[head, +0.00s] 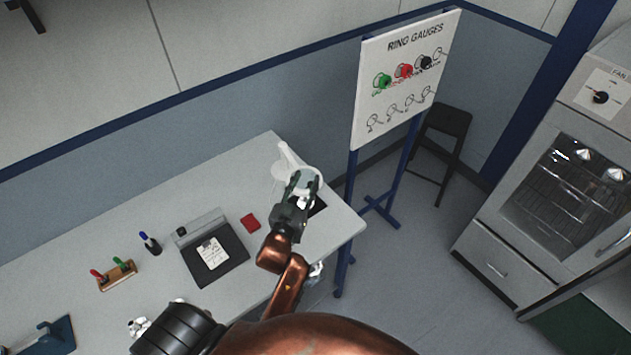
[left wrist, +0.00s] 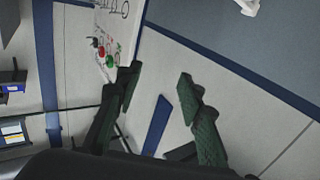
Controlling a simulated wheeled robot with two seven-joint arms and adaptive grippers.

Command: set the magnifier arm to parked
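The magnifier arm (head: 286,153) is white and stands at the far right end of the workbench, with a pale round head partly hidden behind my left gripper (head: 305,179). The gripper overlaps this head in the head view; I cannot tell whether they touch. In the left wrist view the two dark green fingers of my left gripper (left wrist: 161,82) are spread apart with nothing between them. A small white piece shows at the top edge of that view; I cannot tell what it is. My right gripper is not clearly seen.
The workbench (head: 200,180) holds a black clipboard-like tray (head: 228,262), a red block (head: 250,222) and a pen holder (head: 117,276). A ring gauge board (head: 380,120) on blue legs stands right of the bench. A stool (head: 446,122) and an oven (head: 570,190) are farther right.

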